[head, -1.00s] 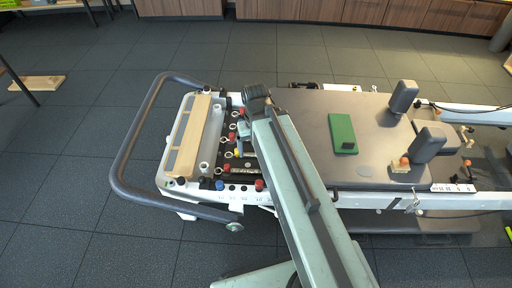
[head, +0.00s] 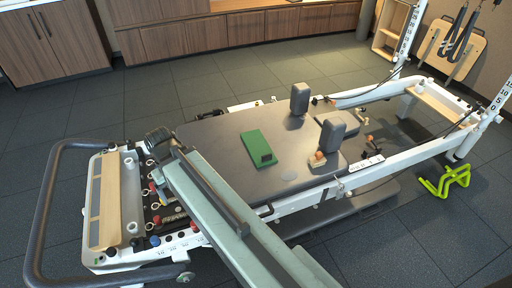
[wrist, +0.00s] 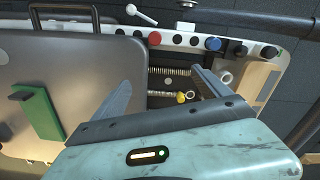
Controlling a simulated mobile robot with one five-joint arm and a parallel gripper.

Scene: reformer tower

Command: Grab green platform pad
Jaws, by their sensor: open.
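The green platform pad (head: 257,147) lies flat on the grey carriage (head: 222,135) of the reformer, with a dark patch at its near end. It also shows at the left edge of the wrist view (wrist: 37,118). My gripper (wrist: 160,88) is open in the wrist view, its two fingers apart with nothing held. It is over the spring end of the reformer, and the pad lies outside its fingers, to the left. In the head view my arm reaches up from the bottom, and its end is left of the pad; the fingers are hard to make out there.
Two upright shoulder rests (head: 300,99) stand right of the pad. A curved foot bar (head: 42,215) and a wooden platform (head: 108,200) are at the left end. A bright green stand (head: 446,180) is on the floor at the right. Open floor lies in front of the cabinets.

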